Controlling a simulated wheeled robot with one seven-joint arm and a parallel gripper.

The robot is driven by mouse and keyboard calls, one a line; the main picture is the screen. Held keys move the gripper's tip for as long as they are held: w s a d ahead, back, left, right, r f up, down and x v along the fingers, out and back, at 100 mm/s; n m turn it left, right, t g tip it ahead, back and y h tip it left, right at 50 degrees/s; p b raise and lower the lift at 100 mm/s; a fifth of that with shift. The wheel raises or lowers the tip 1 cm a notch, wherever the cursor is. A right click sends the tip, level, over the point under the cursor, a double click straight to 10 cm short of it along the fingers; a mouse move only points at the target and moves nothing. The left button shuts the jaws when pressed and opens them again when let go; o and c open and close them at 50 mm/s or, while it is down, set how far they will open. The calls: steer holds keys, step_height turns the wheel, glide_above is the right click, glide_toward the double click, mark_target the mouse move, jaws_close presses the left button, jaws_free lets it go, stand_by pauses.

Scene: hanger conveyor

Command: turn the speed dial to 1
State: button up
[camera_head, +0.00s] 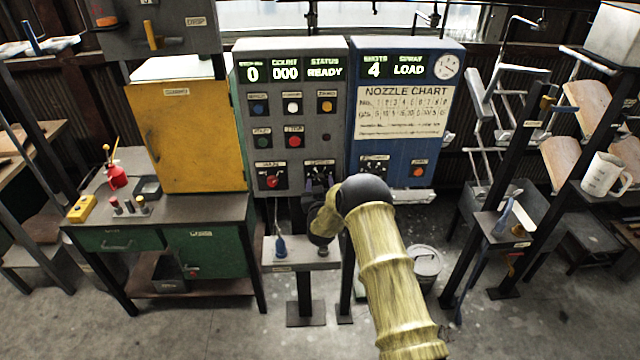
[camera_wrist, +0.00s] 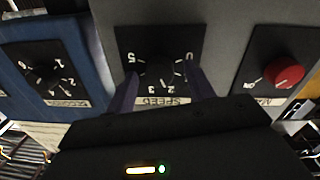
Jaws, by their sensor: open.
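The speed dial (camera_wrist: 160,72) is a dark round knob on a black plate with numbers around it and a SPEED label, in the middle of the wrist view. Its pointer direction is hard to make out. In the head view its plate (camera_head: 320,170) is at the lower right of the grey panel, partly hidden by my gripper. My gripper (camera_wrist: 162,78) is open, with one purple finger on each side of the dial; I cannot tell whether they touch it. The grey panel's display (camera_head: 290,70) reads 0, COUNT 000 and STATUS READY.
A red knob (camera_wrist: 285,72) with an ON mark sits close beside the dial. The blue panel (camera_head: 400,110) adjoins the grey one and has another dial (camera_wrist: 48,75). Several buttons are above, and a small pedestal table (camera_head: 285,262) stands below my gripper.

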steer(key=shift+c, duration=0.2)
steer(key=c, duration=0.9)
steer(key=shift+f+n+b, duration=0.1)
steer(key=shift+n+b, duration=0.3)
steer(key=shift+b, duration=0.6)
steer(key=n+b, duration=0.4)
steer(key=b, duration=0.1)
steer(key=shift+a+f, duration=0.1)
steer(key=shift+f, duration=0.1)
steer(key=n+b, duration=0.3)
steer(key=shift+r+n, duration=0.1)
steer(key=shift+n, duration=0.2)
steer(key=shift+r+n+b, duration=0.1)
steer(key=shift+n+b, duration=0.2)
steer(key=shift+b, duration=0.15)
